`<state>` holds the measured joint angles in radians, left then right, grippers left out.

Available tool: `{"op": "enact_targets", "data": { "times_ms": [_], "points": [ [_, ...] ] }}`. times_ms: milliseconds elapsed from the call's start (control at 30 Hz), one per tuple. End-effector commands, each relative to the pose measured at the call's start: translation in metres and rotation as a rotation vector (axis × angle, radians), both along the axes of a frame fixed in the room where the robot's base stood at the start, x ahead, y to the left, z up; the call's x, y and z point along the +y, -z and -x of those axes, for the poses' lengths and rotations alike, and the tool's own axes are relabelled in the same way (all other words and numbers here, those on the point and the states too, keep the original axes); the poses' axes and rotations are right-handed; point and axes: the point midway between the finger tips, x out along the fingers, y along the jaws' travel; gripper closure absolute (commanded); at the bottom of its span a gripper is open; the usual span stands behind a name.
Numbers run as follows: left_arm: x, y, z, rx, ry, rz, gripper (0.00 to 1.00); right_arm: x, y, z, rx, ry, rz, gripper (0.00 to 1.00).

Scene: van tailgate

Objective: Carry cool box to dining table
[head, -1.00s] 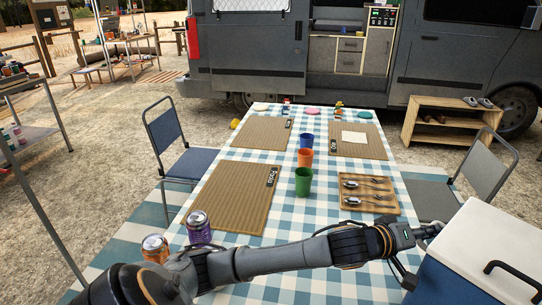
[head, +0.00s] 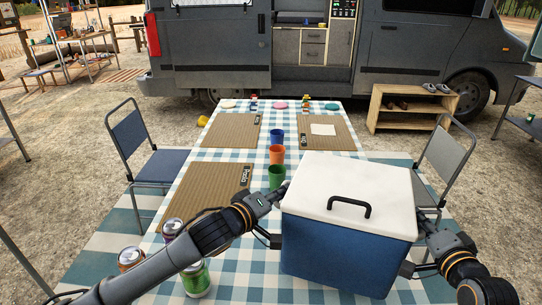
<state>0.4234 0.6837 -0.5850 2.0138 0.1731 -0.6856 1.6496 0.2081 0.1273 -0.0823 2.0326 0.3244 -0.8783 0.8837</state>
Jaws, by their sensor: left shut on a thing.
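The cool box (head: 330,246), blue with a white lid and a black handle, is upright over the near right part of the dining table (head: 236,263), which has a blue-and-white checked cloth. I cannot tell whether its underside touches the table. My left gripper (head: 274,215) is shut on its left side. My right gripper (head: 418,247) is at its right side, fingers against the wall and partly hidden. The box hides the table area behind and under it.
Soda cans (head: 196,278) stand at the near left, by my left forearm. Green (head: 276,177), orange and blue cups stand just beyond the box. Placemats (head: 212,187) cover the left and far table. Chairs (head: 440,160) flank both sides. A grey van (head: 210,60) is behind.

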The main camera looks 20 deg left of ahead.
Motion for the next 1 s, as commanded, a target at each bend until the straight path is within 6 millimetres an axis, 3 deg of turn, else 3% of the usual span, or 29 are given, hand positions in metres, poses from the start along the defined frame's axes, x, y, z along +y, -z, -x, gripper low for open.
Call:
{"op": "enact_targets", "data": {
  "times_ms": [567,1000],
  "points": [
    [0.002,-0.002,-0.001,-0.008,-0.003,0.000,1.00,-0.002,-0.002,-0.001,-0.008,0.004,0.001,1.00],
    [0.001,0.016,-0.001,-0.008,-0.003,0.000,1.00,-0.002,0.015,-0.001,-0.009,0.004,0.000,1.00]
  ]
}}
